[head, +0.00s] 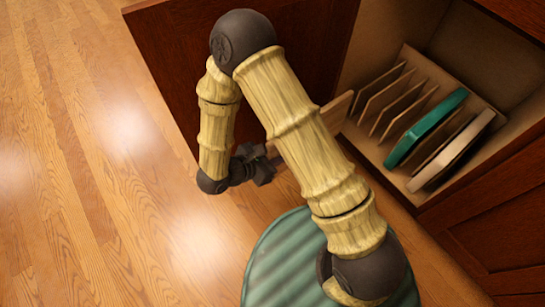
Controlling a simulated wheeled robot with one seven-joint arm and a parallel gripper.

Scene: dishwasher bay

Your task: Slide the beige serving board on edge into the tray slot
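A flat beige board (337,111) shows partly past the right side of my arm, in front of the open cabinet. Most of it is hidden behind my upper arm link, and it looks tilted. My gripper (268,164) is left of that link, pointing right toward the hidden part of the board. The fingertips are small, dark and partly covered, so I cannot tell whether they are shut on the board. The tray (397,180) is inside the cabinet at the right, with several thin upright dividers (383,97) forming slots.
A teal board (427,127) and a cream board (453,151) stand on edge in the tray's right part. The slots left of them look empty. A dark red-brown door panel (180,60) stands behind my arm. The wooden floor (90,180) at the left is clear.

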